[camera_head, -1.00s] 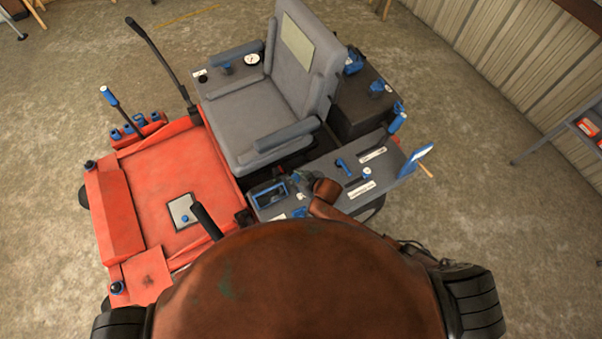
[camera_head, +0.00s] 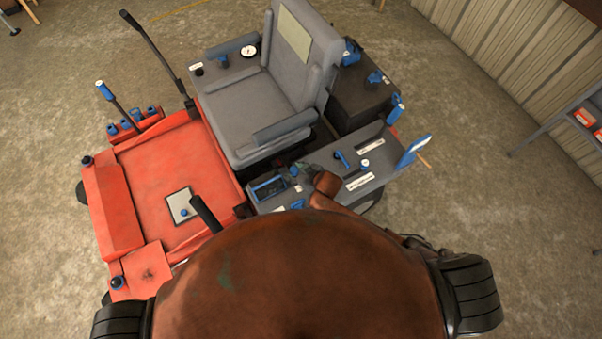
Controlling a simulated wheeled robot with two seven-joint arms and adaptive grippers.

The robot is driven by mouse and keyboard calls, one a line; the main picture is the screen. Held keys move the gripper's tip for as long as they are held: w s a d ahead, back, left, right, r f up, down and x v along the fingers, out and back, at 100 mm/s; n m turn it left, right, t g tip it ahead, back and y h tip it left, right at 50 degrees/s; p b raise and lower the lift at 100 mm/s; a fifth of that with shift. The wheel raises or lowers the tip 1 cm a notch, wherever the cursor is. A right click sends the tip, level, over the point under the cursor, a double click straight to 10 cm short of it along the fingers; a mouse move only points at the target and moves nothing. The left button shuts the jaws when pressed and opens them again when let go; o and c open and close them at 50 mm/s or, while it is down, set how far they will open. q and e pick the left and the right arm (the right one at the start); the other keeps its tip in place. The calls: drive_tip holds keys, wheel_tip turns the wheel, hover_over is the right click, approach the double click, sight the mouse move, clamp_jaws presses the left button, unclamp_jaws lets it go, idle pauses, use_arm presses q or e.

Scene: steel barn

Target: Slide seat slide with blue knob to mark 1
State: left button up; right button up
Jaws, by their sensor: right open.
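The ride-on mower's grey seat (camera_head: 240,108) stands behind the red footplate (camera_head: 190,165). A dark side console (camera_head: 335,195) runs along the near side of the seat, with white label strips, slots and small blue controls. A blue lever (camera_head: 342,158) and a small blue-and-white knob (camera_head: 365,163) stand on it. I cannot tell which blue knob belongs to the seat slide. My right gripper (camera_head: 304,171) is small in view, open, over the console beside the near armrest. My brown arm link partly hides it and the console. My left gripper is not in view.
A blue-edged upright plate (camera_head: 413,150) and a blue-tipped lever (camera_head: 396,108) rise at the console's far right end. A black lever (camera_head: 205,214) stands near my body. A metal shelf (camera_head: 575,120) is at the right by the wall. The concrete floor around is clear.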

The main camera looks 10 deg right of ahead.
drive_tip(key=v, duration=1)
drive_tip(key=shift+s+r, duration=0.2)
drive_tip(key=shift+r, duration=0.1)
drive_tip(key=shift+d, duration=0.1)
